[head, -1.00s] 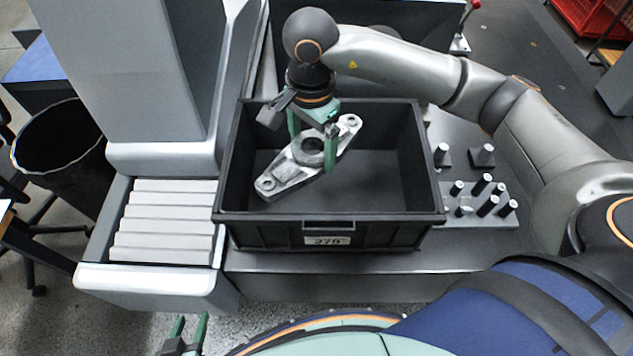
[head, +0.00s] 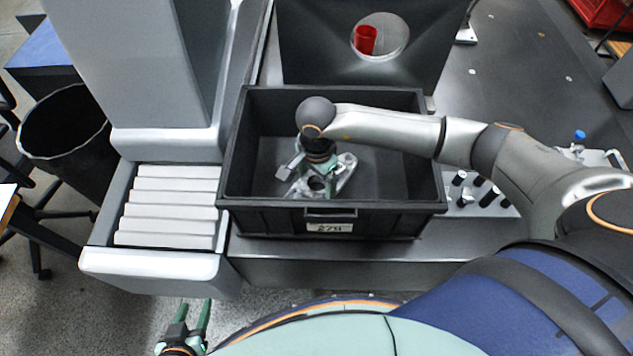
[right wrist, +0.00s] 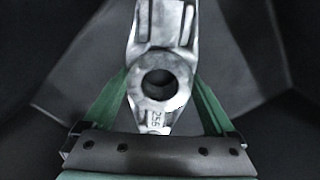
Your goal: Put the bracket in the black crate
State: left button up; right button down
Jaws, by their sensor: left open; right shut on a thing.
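The black crate (head: 240,150) stands on the machine's dark table, with a label on its front wall. The grey metal bracket (head: 346,166) is down inside the crate, its near end hidden by the crate's front wall. My right gripper (head: 318,185) reaches into the crate and is shut on the bracket around its round boss. In the right wrist view the bracket (right wrist: 160,90) shows its bored hole between the two green fingers. Whether the bracket touches the crate floor I cannot tell. My left gripper (head: 192,325) is open and empty, low at the front, away from the crate.
A ribbed grey bellows cover (head: 172,205) and a tall grey column (head: 135,75) stand left of the crate. A dark panel with a round hole (head: 380,37) is behind it. Black pegs (head: 487,195) stand to the right. A black bin (head: 65,145) is far left.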

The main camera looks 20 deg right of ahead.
jog(key=shift+f, duration=0.25)
jog(key=shift+f, duration=0.1)
grip_release()
notch_tip(320, 180, up, 12)
dwell(0.5)
